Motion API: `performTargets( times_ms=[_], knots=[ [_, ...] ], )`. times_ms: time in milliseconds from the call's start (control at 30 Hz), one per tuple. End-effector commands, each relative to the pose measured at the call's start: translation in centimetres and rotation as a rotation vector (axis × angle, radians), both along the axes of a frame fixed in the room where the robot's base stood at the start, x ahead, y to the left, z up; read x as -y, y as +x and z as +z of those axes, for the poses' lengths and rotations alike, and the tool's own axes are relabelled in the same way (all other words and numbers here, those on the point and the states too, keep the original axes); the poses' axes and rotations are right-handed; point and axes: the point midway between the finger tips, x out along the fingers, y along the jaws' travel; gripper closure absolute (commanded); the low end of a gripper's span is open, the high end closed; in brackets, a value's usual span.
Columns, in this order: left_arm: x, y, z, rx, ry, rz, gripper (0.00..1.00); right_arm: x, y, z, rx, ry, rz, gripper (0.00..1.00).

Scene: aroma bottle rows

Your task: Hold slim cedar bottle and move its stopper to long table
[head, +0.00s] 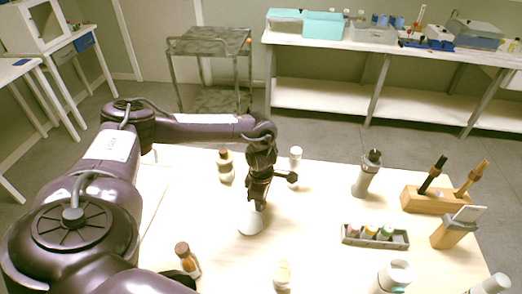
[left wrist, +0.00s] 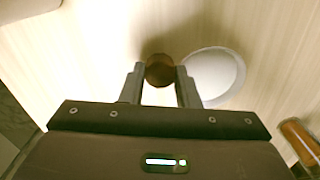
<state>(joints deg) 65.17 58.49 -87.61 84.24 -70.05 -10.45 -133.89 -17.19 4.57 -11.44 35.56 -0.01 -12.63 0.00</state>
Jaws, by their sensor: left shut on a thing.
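My left gripper (head: 257,200) reaches down over the middle of the long table (head: 320,220). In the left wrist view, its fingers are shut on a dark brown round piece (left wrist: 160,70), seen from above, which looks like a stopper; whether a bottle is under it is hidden. A white round dish-like thing (head: 250,224) is just below the gripper, and it also shows beside the held piece in the left wrist view (left wrist: 215,75). An amber bottle with a brown cap (head: 187,258) stands at the front left. I cannot tell which bottle is the slim cedar one.
A brown-capped bottle (head: 226,167) and a white one (head: 295,158) stand behind the gripper. A pale bottle (head: 282,276) is in front. A grey bottle (head: 367,178), a small tray of vials (head: 375,241) and a wooden holder (head: 425,202) stand to the right.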

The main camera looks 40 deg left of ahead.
Motion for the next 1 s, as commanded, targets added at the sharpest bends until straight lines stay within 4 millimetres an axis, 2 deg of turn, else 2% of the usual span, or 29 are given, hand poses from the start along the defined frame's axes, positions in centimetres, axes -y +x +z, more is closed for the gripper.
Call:
performTargets(
  times_ms=[167,200,333,567,667,700,867,1000],
  knots=[
    [0.0,0.0,-0.5,0.0,0.0,0.001,0.99,0.0,0.0,-0.5,0.0,0.0,0.0,0.37],
    [0.0,0.0,-0.3,0.0,0.0,0.001,0.66,0.0,0.0,-0.3,0.0,0.0,0.0,0.37],
    [0.0,0.0,-0.3,-0.001,0.0,0.0,0.5,0.0,0.0,-0.3,0.0,0.0,0.0,0.37],
    [0.0,-0.1,-0.3,-0.002,0.0,0.0,0.5,0.0,0.0,-0.3,0.0,0.0,0.0,0.37],
    [0.0,-0.1,0.3,-0.002,-0.001,0.0,0.5,0.0,0.0,0.3,0.0,0.0,0.0,0.37],
    [0.0,0.0,0.5,0.001,-0.002,0.0,0.5,0.0,0.0,-0.1,0.0,0.0,0.0,0.37],
    [0.0,0.1,3.4,0.005,-0.001,-0.001,0.5,0.0,0.0,-0.7,0.0,0.0,0.0,0.37],
    [0.0,0.2,6.8,0.005,0.0,-0.001,0.5,0.0,0.0,-0.9,0.0,0.0,0.0,0.37]
  ],
)
